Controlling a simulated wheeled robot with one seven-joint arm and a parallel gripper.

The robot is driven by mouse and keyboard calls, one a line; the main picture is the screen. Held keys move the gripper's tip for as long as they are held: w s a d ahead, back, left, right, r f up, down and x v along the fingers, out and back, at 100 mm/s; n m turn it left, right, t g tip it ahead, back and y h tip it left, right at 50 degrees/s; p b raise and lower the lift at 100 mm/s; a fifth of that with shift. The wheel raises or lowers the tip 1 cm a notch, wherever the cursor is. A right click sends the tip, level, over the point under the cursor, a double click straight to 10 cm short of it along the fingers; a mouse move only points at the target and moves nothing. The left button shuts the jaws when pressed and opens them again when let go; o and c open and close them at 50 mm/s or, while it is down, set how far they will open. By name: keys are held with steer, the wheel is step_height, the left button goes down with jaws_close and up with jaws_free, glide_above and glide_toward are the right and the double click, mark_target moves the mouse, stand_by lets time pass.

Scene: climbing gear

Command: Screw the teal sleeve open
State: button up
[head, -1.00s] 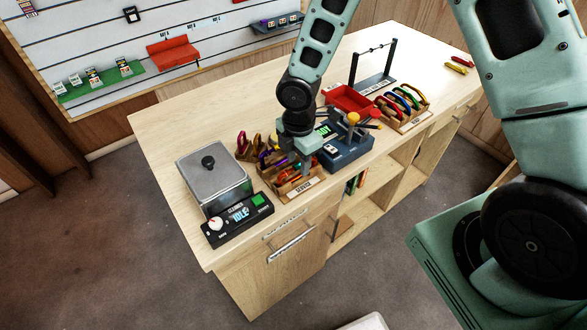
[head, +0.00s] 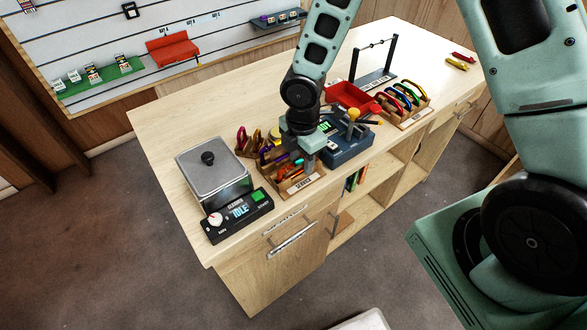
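My gripper (head: 309,161) points down over the wooden tray (head: 306,189) marked "SERVICE", at the tray's right end beside the blue device. Its fingertips are small and partly hidden, so I cannot tell whether they are open or shut, or hold anything. Several coloured carabiners lie in and behind the tray, among them purple, red and orange ones (head: 288,172). I cannot make out a teal sleeve on any of them; the gripper hides part of the tray.
A lidded steel cleaner (head: 214,180) with its control box (head: 238,216) stands left of the tray. The blue device (head: 350,150) with a yellow knob and a red bin (head: 352,97) stand right. A carabiner rack (head: 404,121) is farther right. The bench's back left is bare.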

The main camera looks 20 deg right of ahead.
mark_target(298, 160)
steer(key=shift+s+f, duration=0.15)
steer(key=shift+f, duration=0.05)
steer(key=shift+f+b, duration=1.2)
steer(key=shift+f, duration=0.1)
steer(key=shift+w+a+p, duration=0.15)
steer(key=shift+w+p, duration=0.3)
steer(key=shift+w, duration=0.3)
steer(key=shift+r, duration=0.1)
steer(key=shift+a+r+p, duration=0.1)
steer(key=shift+r+p, duration=1.2)
steer(key=shift+r, duration=0.15)
steer(key=shift+s+d+f+b, duration=0.1)
steer(key=shift+s+b, duration=0.1)
steer(key=shift+s, duration=0.2)
steer(key=shift+s+d+b, duration=0.1)
steer(key=shift+s+b, duration=0.05)
steer(key=shift+s, duration=0.2)
steer(key=shift+f, duration=0.1)
